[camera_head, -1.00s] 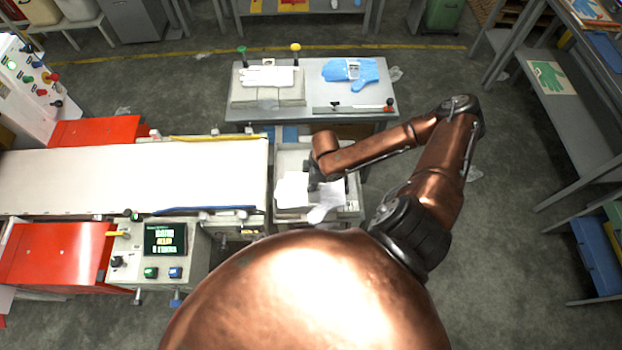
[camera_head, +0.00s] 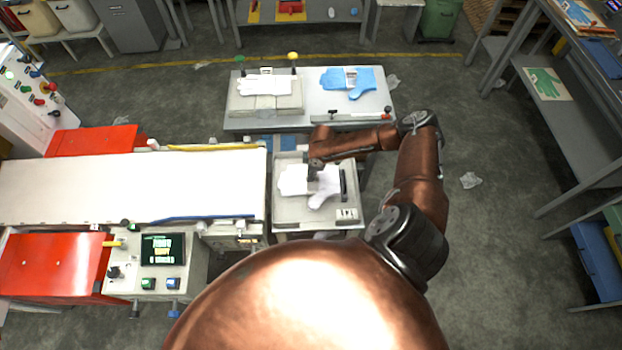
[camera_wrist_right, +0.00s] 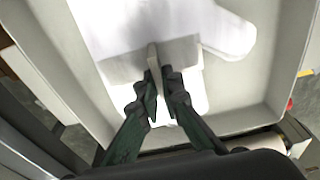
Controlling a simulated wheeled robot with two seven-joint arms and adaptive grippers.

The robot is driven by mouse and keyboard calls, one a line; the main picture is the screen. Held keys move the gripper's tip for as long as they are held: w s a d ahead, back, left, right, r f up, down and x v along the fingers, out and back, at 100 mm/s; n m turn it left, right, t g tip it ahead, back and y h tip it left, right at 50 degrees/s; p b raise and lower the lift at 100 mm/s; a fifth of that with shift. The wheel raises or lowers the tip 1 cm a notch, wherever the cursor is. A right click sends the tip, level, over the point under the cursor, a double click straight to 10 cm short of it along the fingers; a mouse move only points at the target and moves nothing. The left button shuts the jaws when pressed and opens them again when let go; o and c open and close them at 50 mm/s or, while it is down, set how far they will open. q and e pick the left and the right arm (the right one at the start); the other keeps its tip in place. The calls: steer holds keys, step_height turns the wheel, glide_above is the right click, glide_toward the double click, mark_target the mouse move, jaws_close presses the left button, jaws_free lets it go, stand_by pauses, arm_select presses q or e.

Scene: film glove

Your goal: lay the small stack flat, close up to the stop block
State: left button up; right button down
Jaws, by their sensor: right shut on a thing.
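A small white glove-shaped stack (camera_head: 325,187) lies in a grey tray (camera_head: 280,213) at the conveyor's right end, its cuff side to the left and fingers to the right. My right gripper (camera_head: 314,173) is over the stack's middle. In the right wrist view its fingers (camera_wrist_right: 163,88) are closed on a thin upright grey-white piece at the stack (camera_wrist_right: 130,22); I cannot tell whether it is a fold or a band. A dark upright bar (camera_head: 343,182) stands at the tray's right side; I cannot tell whether it is the stop block. My left gripper is out of view.
The white conveyor (camera_head: 130,185) ends left of the tray. Behind is a grey table (camera_head: 315,105) with white gloves (camera_head: 265,84) on a block, blue gloves (camera_head: 348,80) and a bar with a red knob. A control panel (camera_head: 160,250) stands at front left.

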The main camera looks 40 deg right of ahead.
steer(key=shift+f, duration=0.95)
steer(key=shift+f, duration=0.15)
steer(key=c, duration=2.1)
jaws_free()
steer(key=r, duration=0.4)
steer(key=s+d+r, duration=0.1)
steer(key=r, duration=0.7)
steer(key=shift+s+d+r, duration=0.1)
steer(key=shift+s+d, duration=0.05)
